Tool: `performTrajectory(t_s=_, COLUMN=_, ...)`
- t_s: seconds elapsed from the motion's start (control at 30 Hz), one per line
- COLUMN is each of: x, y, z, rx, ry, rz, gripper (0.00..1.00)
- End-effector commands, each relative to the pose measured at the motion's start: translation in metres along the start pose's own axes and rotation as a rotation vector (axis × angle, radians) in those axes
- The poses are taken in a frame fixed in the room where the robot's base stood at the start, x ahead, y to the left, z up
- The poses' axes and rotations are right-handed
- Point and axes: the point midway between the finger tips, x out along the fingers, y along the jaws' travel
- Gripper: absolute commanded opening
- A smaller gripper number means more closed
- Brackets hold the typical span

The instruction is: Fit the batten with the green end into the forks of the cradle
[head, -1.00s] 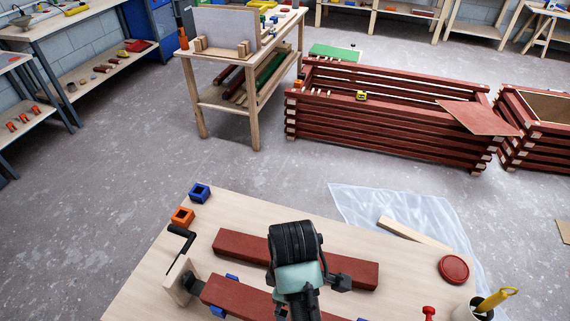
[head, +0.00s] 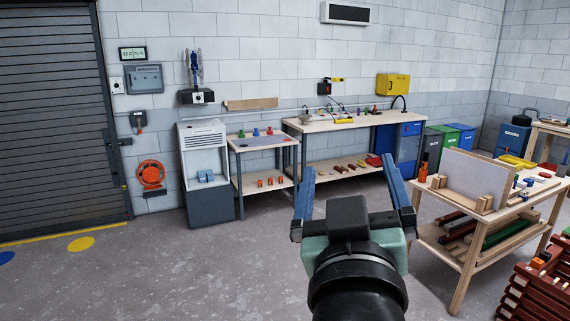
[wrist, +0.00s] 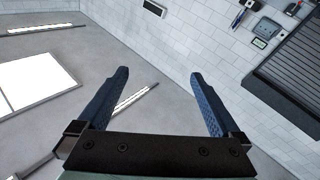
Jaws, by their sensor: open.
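My gripper (head: 350,170) is raised in front of the head camera, with its two blue fingers spread apart and nothing between them. In the wrist view the open fingers (wrist: 159,78) point up at wall and ceiling, with no batten near. I cannot make out a batten with a green end. Several long pieces, dark red and green (head: 505,234), lie on the lower shelf of the wooden bench at right, too small to tell their ends. I cannot identify the cradle with its forks in either view.
The wooden bench (head: 463,268) carries an upright grey board (head: 478,178) with wooden blocks. A stack of red battens (head: 540,295) is cut off at lower right. A long workbench (head: 345,124) and a small table (head: 262,143) line the wall. Floor (head: 200,270) at left is clear.

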Motion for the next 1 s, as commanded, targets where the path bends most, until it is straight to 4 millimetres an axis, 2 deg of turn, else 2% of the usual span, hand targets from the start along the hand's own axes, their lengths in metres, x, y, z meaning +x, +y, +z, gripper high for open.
performTrajectory(t_s=0.03, x=-0.011, y=-0.007, z=-0.048, rx=0.063, ry=0.142, rz=-0.007, gripper=1.0)
performTrajectory(t_s=0.1, x=-0.031, y=-0.012, z=-0.099, rx=0.148, ry=0.305, rz=-0.019, gripper=1.0)
performTrajectory(t_s=0.2, x=-0.059, y=-0.015, z=-0.151, rx=0.246, ry=0.481, rz=-0.045, gripper=1.0)
performTrajectory(t_s=0.3, x=-0.079, y=-0.016, z=-0.178, rx=0.306, ry=0.582, rz=-0.065, gripper=1.0)
performTrajectory(t_s=0.43, x=-0.089, y=-0.015, z=-0.19, rx=0.333, ry=0.628, rz=-0.075, gripper=1.0)
performTrajectory(t_s=1.0, x=-0.088, y=-0.015, z=-0.189, rx=0.331, ry=0.624, rz=-0.074, gripper=1.0)
